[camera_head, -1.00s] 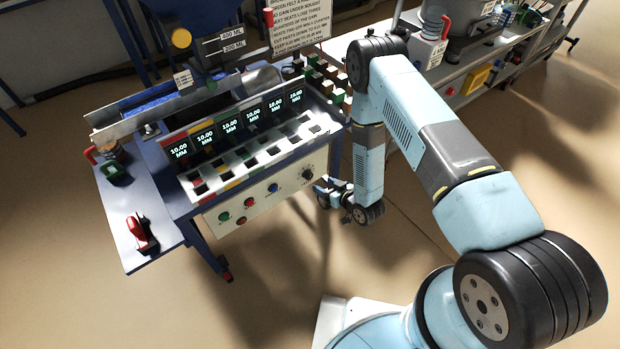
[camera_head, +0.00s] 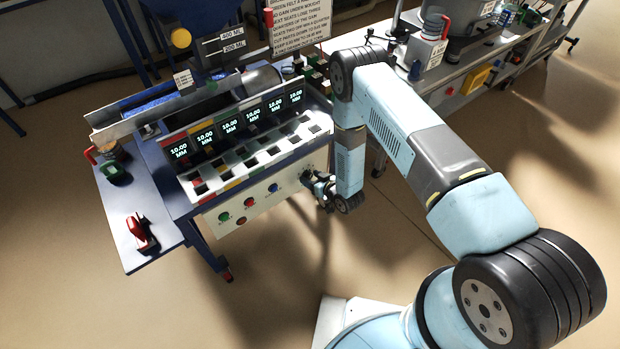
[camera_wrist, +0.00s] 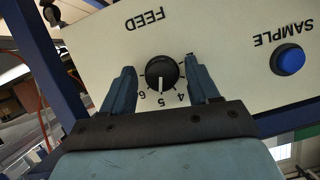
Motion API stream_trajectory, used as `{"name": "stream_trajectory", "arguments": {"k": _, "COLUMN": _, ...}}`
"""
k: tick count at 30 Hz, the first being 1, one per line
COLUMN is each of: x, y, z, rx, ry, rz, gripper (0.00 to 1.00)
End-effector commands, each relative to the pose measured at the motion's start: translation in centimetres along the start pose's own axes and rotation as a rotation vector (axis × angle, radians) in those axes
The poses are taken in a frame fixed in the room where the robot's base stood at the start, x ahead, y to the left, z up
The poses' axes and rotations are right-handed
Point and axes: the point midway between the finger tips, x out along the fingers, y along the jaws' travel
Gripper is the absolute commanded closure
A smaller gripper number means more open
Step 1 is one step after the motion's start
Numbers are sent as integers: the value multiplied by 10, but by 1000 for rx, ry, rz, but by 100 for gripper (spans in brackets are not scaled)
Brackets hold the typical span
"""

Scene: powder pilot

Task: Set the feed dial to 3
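The feed dial (camera_wrist: 161,72) is a round black knob with a white pointer on the pale panel, under the word FEED, which appears upside down in the wrist view. Its pointer is at the 5; 4 and 6 show on either side, and the 3 is not readable. My gripper (camera_wrist: 160,66) is open, with one finger left and one right of the dial and a gap on both sides. I cannot tell how far the fingertips are from the panel. In the head view my gripper (camera_head: 322,187) is at the panel's right end, partly covering the dial area.
A blue SAMPLE button (camera_wrist: 291,60) is right of the dial in the wrist view. Green and red buttons (camera_head: 223,216) sit farther left on the panel in the head view. Open floor lies in front.

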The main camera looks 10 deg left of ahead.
Motion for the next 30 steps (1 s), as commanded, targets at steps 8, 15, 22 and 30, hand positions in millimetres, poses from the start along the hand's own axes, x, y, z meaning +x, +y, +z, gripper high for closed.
{"name": "stream_trajectory", "arguments": {"k": 8, "x": 0, "y": 0, "z": 0, "rx": 0, "ry": 0, "rz": 0, "gripper": 67}}
{"name": "stream_trajectory", "arguments": {"k": 15, "x": 0, "y": 1, "z": 0, "rx": 0, "ry": 0, "rz": 1, "gripper": 90}}
{"name": "stream_trajectory", "arguments": {"k": 22, "x": 1, "y": -1, "z": -1, "rx": -4, "ry": 2, "rz": 1, "gripper": 92}}
{"name": "stream_trajectory", "arguments": {"k": 30, "x": -1, "y": 0, "z": -1, "rx": -12, "ry": 1, "rz": 5, "gripper": 92}}
